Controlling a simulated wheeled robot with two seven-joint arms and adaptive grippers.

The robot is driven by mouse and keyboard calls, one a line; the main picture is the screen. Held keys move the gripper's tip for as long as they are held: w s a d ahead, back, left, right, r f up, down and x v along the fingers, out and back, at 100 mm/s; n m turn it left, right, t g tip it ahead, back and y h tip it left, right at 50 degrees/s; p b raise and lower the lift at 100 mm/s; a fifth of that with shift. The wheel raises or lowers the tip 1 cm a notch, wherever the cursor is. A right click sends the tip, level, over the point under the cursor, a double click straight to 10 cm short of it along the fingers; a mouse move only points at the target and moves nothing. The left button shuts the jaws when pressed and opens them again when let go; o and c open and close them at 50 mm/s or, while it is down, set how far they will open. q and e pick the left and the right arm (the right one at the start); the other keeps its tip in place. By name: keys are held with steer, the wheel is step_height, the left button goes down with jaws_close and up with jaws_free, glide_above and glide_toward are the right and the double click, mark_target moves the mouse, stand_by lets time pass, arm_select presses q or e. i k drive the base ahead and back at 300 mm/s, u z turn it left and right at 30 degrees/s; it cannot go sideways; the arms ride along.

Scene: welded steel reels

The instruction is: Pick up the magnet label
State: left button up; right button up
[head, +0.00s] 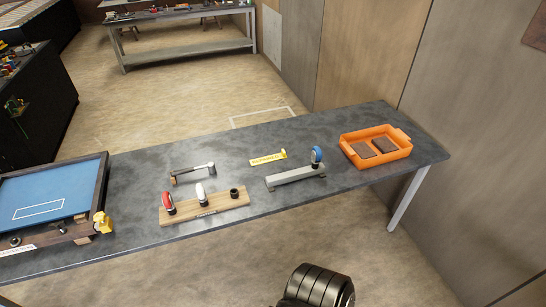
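The magnet label (267,159) looks like a small flat yellow strip with dark lettering too small to read. It lies on the grey table (350,185), with a small yellow upright piece at its right end. It is behind the grey bar stand and apart from it. Nothing covers it. Neither of my grippers is in view. A dark ribbed part at the bottom edge appears to be on my own body.
A grey bar (292,179) carries a blue-topped tool (316,155). A wooden rack (222,208) holds red-, white- and black-topped pieces. A dark-handled tool (192,173) lies behind it. An orange tray (402,147) with two brown pads is right; a blue-surfaced frame (40,187) is left.

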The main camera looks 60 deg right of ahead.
mark_target(282, 155)
steer(key=z, duration=2.15)
